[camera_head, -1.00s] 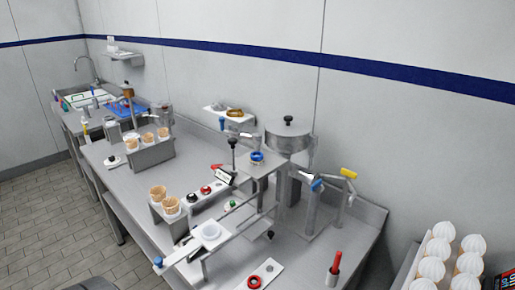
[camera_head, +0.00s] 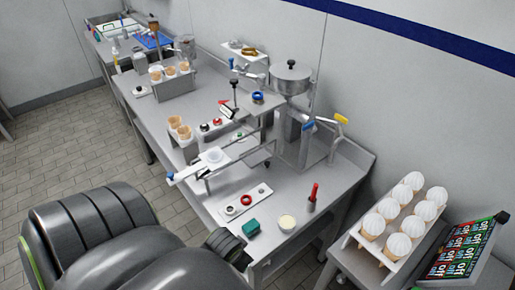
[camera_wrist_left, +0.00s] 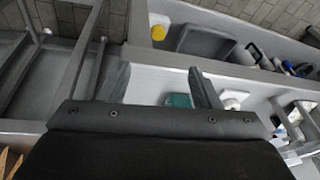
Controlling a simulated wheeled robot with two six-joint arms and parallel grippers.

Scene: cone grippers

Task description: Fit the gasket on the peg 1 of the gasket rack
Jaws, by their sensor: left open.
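A red ring (camera_head: 246,200), which looks like a gasket, lies on a light plate (camera_head: 234,212) with small studs near the front of the steel counter. This plate may be the gasket rack; I cannot read peg numbers. My right gripper is not in view.
A red-handled tool (camera_head: 313,195) stands behind. Cones in a tray (camera_head: 392,262) are at right. A steel frame crosses mid-counter.

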